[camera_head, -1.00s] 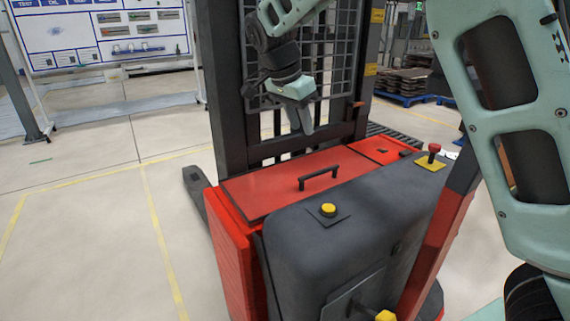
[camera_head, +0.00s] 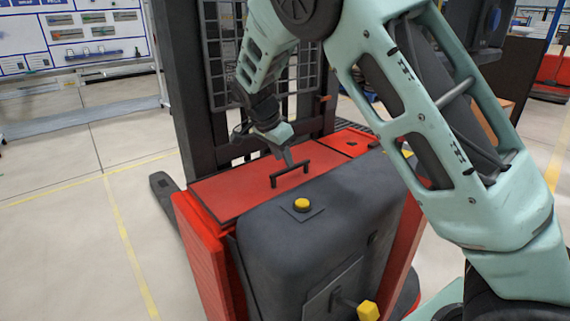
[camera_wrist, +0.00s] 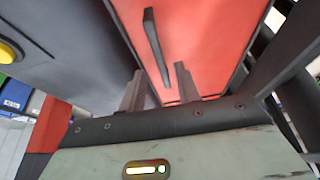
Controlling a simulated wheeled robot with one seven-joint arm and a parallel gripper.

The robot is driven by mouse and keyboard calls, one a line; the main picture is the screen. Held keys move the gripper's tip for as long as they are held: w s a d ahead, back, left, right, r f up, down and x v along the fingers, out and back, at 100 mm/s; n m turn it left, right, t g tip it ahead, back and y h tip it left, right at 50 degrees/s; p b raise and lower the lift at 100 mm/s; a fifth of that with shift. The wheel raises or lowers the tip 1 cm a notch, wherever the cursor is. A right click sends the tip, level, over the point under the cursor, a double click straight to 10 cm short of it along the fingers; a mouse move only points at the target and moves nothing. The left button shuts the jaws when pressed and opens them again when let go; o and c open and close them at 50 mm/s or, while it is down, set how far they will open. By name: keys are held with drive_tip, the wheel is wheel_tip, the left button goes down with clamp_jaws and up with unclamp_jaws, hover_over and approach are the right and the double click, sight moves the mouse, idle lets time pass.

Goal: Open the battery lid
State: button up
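The battery lid (camera_head: 235,190) is a flat red panel on top of the truck body, lying closed. A black bar handle (camera_head: 290,172) stands up from it. In the wrist view the handle (camera_wrist: 153,40) lies against the red lid (camera_wrist: 205,35) and lines up with the gap between my fingers. My gripper (camera_head: 287,158) is just above and behind the handle. In the wrist view my gripper (camera_wrist: 159,69) is open, with two grey fingers apart. I cannot tell whether the fingers touch the handle.
A dark grey cover with a yellow button (camera_head: 302,204) adjoins the lid in front. The black mast and mesh guard (camera_head: 222,75) rise right behind the lid. A yellow knob (camera_head: 368,311) sticks out low at the front. Open floor lies to the left.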

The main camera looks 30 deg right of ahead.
sight(285, 169)
drive_tip(key=shift+x, duration=1.5)
